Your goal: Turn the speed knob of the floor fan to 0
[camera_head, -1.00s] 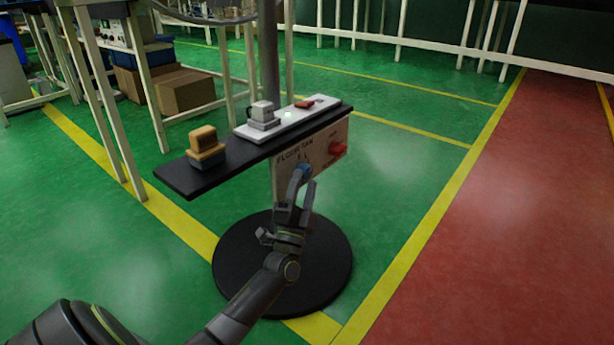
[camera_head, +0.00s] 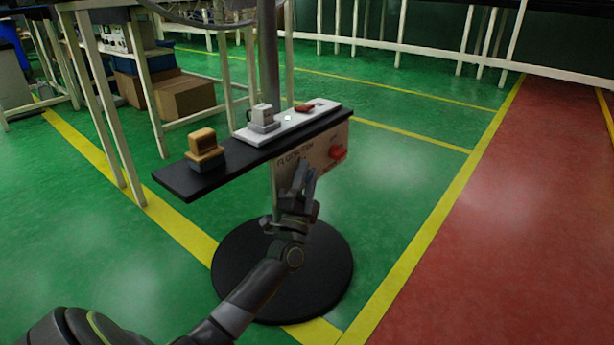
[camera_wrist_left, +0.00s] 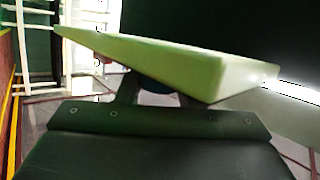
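The floor fan's control box (camera_head: 322,150) has a pale front panel lettered "FLOOR FAN", under a dark shelf. My left gripper (camera_head: 304,170) is at the lower left of this panel, with its fingers pointing up at it. In the head view the gripper covers the blue speed knob. In the left wrist view a bit of the blue knob (camera_wrist_left: 155,85) shows between my left fingers (camera_wrist_left: 155,92), which look closed around it. The knob's pointer and scale marks are hidden, so its setting cannot be read. My right gripper is out of view.
A red knob (camera_head: 338,153) sits on the panel's right side. The dark shelf (camera_head: 178,180) carries a yellow-brown block (camera_head: 205,145) and a white strip (camera_head: 325,108) with a small light and a red switch. A round black base (camera_head: 235,275) stands below. Open floor lies to the right.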

